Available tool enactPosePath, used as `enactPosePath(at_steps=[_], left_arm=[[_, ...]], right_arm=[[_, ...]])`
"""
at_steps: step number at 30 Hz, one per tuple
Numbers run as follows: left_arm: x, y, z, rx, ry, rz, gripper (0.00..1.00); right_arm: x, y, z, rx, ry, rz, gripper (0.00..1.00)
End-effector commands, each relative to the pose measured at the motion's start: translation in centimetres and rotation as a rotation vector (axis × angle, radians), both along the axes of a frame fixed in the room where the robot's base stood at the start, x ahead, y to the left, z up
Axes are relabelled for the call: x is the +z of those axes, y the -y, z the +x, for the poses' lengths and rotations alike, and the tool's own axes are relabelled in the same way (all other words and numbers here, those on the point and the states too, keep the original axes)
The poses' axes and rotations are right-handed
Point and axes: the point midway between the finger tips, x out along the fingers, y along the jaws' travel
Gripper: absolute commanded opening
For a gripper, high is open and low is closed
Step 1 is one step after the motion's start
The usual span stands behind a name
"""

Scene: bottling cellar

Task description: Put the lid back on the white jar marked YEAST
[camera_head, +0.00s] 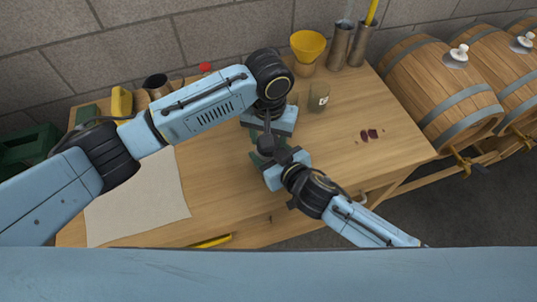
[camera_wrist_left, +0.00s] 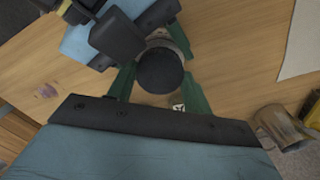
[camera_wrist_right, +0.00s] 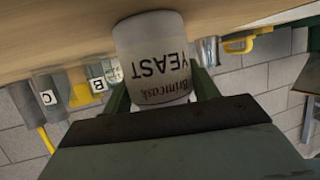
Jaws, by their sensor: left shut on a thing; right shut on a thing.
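The white jar marked YEAST (camera_wrist_right: 152,60) is between the green fingers of my right gripper (camera_wrist_right: 160,92), which is shut on it. Its lettering is upside down in the right wrist view. A dark round lid (camera_wrist_left: 160,70) is between the green fingers of my left gripper (camera_wrist_left: 160,88), shut on it. A pale part of what looks like the jar (camera_wrist_left: 168,40) shows just behind the lid; I cannot tell whether they touch. In the head view, my left gripper (camera_head: 268,132) and right gripper (camera_head: 266,160) meet closely and hide jar and lid.
A labelled glass jar (camera_head: 319,97) stands just right of the grippers. A yellow funnel (camera_head: 308,46) and metal cylinders (camera_head: 340,45) stand at the back. Dark red bits (camera_head: 366,134) lie at right, a pale cloth (camera_head: 140,205) at left.

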Motion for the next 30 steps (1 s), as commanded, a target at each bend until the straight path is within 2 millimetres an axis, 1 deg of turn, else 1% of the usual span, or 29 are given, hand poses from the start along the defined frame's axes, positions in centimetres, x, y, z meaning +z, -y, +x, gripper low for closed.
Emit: enactPosePath(at_steps=[3,4,8,16,24,27,30], left_arm=[[0.0,0.0,0.0,0.001,0.000,0.000,0.23],[0.0,0.0,0.0,0.002,0.000,0.000,0.54],[0.0,0.0,0.0,0.002,0.000,0.000,0.71],[0.3,0.1,0.0,0.003,0.001,-0.001,0.72],[3.6,0.1,0.0,0.003,0.002,-0.002,0.72],[4.4,0.0,0.0,0.003,0.001,-0.001,0.72],[4.6,0.0,0.0,0.003,0.000,0.000,0.72]], right_arm=[[0.0,0.0,0.0,-0.001,-0.001,-0.001,0.00],[0.0,0.0,0.0,-0.001,-0.001,-0.001,0.00],[0.0,0.0,0.0,-0.001,-0.001,-0.001,0.00],[0.0,0.0,0.0,0.000,-0.001,-0.001,0.00],[0.0,0.0,0.0,0.000,-0.001,-0.001,0.00],[0.0,0.0,0.0,0.000,-0.001,-0.001,0.00],[0.0,0.0,0.0,0.000,-0.001,-0.001,0.00]])
